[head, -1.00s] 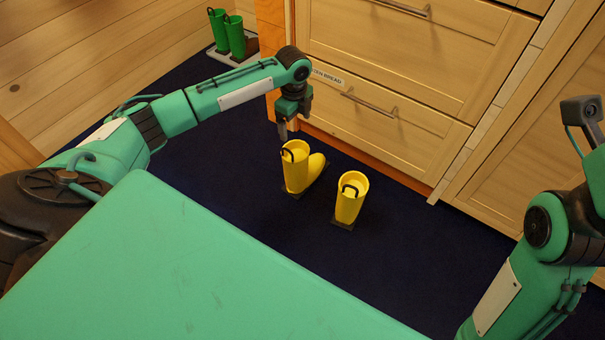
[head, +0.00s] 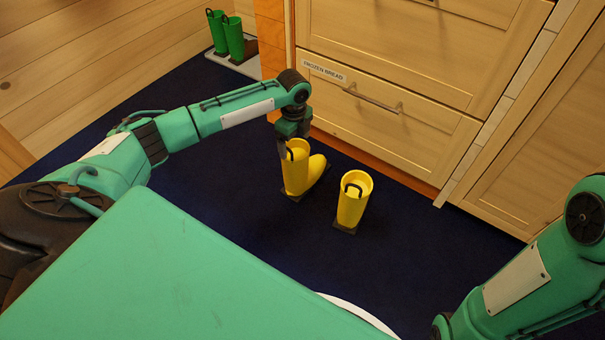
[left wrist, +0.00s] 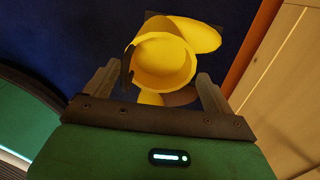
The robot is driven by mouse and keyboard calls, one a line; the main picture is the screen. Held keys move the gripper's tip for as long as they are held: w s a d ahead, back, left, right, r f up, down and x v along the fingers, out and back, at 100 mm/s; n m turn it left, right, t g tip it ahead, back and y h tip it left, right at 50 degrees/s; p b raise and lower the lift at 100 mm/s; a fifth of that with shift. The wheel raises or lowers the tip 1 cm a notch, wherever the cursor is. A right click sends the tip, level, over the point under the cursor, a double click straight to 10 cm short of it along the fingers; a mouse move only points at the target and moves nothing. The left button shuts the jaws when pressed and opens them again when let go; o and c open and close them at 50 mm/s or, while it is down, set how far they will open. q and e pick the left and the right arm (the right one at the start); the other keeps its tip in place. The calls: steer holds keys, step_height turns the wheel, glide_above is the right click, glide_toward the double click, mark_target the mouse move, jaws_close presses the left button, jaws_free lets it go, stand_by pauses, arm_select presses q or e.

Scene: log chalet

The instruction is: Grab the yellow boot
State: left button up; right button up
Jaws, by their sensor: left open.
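Two yellow boots stand upright on the dark blue floor in the head view. The left yellow boot (head: 296,172) has its toe to the right and a dark loop at its top. The right yellow boot (head: 354,200) stands apart from it. My left gripper (head: 287,147) points down at the top of the left boot. In the left wrist view the open fingers of my left gripper (left wrist: 160,85) lie on either side of the boot's round opening (left wrist: 163,62). I cannot tell whether they touch it. My right gripper is out of view.
Wooden drawers (head: 400,70) with a label "FROZEN BREAD" rise close behind the boots. Green boots (head: 234,38) stand on a pale tray (head: 246,66) at the back left. A white curved edge (head: 355,311) shows at the bottom. Blue floor (head: 250,220) around the boots is clear.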

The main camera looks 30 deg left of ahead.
mark_target(295, 150)
arm_select(q)
step_height(295, 150, down, 5)
steer(key=b, duration=0.2)
steer(key=shift+r+b, duration=0.15)
steer(key=shift+b, duration=0.15)
steer(key=shift+r, duration=0.1)
steer(key=c, duration=1.8)
